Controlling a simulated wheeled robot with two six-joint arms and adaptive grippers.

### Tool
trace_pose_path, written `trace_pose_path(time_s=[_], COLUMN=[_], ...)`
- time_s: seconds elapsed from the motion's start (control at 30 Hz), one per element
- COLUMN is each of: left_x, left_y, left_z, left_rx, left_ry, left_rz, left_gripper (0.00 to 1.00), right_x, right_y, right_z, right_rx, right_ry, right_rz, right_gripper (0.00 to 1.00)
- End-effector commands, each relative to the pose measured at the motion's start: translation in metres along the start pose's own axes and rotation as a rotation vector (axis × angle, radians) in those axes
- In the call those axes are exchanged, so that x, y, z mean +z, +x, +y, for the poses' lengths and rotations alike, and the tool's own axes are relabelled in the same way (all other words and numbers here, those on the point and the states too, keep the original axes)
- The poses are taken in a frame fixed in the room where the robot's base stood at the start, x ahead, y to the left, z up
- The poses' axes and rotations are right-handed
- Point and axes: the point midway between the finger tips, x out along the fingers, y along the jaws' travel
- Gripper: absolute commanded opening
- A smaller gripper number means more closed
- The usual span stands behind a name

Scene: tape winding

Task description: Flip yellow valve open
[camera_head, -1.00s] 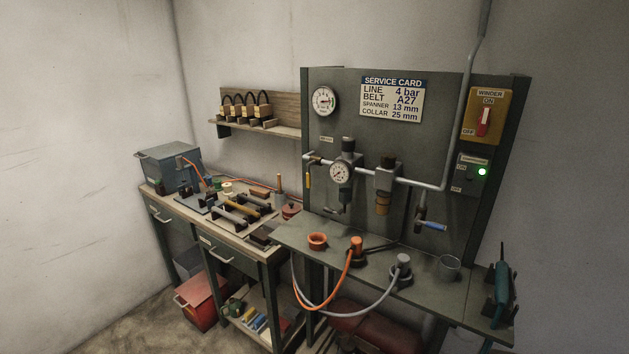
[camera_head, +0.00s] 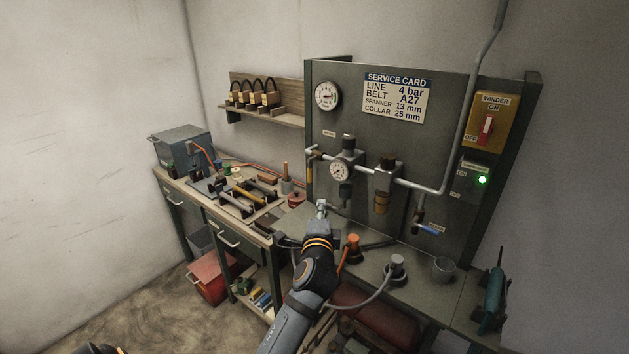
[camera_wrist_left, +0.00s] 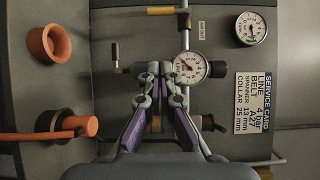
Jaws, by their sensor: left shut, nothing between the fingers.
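The yellow valve handle (camera_head: 308,172) hangs down from the left end of the grey pipe on the dark panel. It also shows at the top of the turned wrist view (camera_wrist_left: 160,10), beside the pipe. My left gripper (camera_head: 321,206) is in front of the panel, below and a little right of the yellow handle, apart from it. In the wrist view its fingertips (camera_wrist_left: 160,72) are close together with nothing held, below the yellow handle in the picture. My right gripper is not in view.
A regulator gauge (camera_head: 340,171) and a filter (camera_head: 382,185) sit along the pipe. A blue-handled valve (camera_head: 428,229) is at lower right. An orange cup (camera_wrist_left: 50,43), an orange plug (camera_head: 353,246) and a grey plug (camera_head: 396,265) stand on the bench. The panel has a service card (camera_head: 396,98).

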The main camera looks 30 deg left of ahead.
Motion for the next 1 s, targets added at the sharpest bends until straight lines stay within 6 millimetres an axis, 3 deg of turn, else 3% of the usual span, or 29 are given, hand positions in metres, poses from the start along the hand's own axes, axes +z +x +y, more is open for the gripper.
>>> trace_pose_path(time_s=[0.3,0.43,0.87,1.0], left_x=[0.0,-0.001,0.001,0.017], left_y=[0.001,0.011,0.1,0.116], left_z=[0.0,-0.002,-0.003,-0.002], left_rx=[0.0,0.0,0.001,0.003], left_ry=[0.001,0.002,0.0,0.003], left_rz=[-0.001,0.001,-0.002,-0.002], left_gripper=[0.0,0.0,0.0,0.0], right_x=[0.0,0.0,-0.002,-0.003], right_y=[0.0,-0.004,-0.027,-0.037], right_z=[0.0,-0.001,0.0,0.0], right_rx=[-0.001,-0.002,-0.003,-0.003], right_ry=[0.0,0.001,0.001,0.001], right_rz=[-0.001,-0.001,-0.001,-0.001], right_gripper=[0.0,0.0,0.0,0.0])
